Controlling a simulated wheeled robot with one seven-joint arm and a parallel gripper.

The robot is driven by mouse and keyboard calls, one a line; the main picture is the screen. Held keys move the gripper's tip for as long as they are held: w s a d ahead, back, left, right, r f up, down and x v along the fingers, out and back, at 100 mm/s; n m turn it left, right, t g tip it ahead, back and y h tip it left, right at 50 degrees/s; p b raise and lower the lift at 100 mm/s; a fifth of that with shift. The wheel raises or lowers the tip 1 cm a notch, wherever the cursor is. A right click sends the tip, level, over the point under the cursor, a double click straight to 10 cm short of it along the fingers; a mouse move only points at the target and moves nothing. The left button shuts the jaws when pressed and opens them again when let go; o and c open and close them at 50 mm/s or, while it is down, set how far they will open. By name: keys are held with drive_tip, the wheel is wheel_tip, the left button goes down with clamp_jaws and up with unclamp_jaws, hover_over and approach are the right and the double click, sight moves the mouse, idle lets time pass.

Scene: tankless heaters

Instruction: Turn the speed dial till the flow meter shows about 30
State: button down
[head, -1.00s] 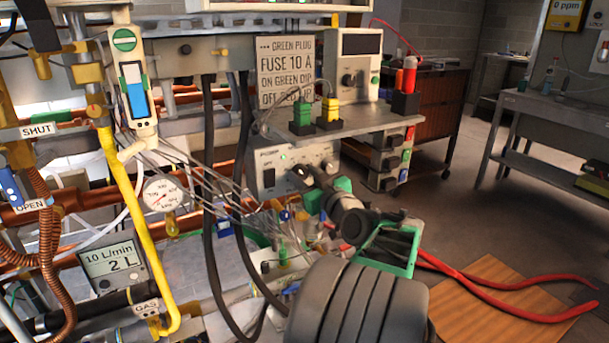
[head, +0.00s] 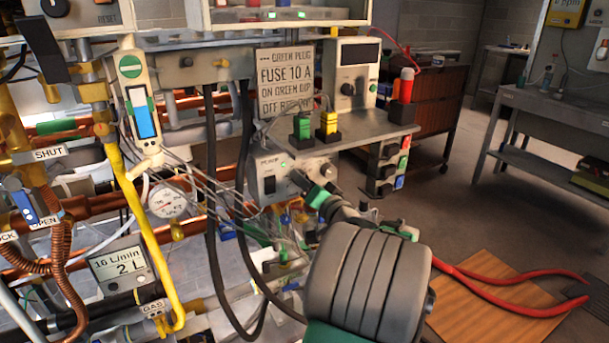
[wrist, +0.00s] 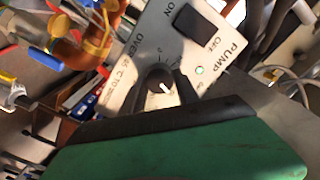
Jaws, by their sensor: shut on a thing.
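The pump box (head: 262,165) stands under the grey shelf, with its green lamp lit. In the wrist view, the black speed dial (wrist: 158,80) with a white pointer mark sits on the pump panel (wrist: 140,45). My gripper (head: 302,182) is shut on the dial. My gripper's green body fills the bottom of the wrist view. In the head view my gripper hides the dial. The flow meter (head: 118,266) at lower left reads 16 L/min, with 2 L below.
A rocker switch (wrist: 196,32) sits near the dial. A yellow gas pipe (head: 140,225) and black hoses (head: 212,190) run left of my arm. The shelf (head: 355,128) holding green and yellow plugs overhangs the pump box. Red hoses (head: 520,310) lie on the floor at right.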

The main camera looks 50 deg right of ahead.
drive_tip(key=shift+d+m+p, duration=0.1)
drive_tip(key=shift+m+p, duration=3.75)
drive_tip(key=shift+m, duration=0.75)
drive_tip(key=c, duration=0.9)
unclamp_jaws()
drive_tip(key=shift+f, duration=0.1)
drive_tip(key=shift+s, duration=0.1)
drive_tip(key=v, duration=0.7)
drive_tip(key=shift+s, duration=0.3)
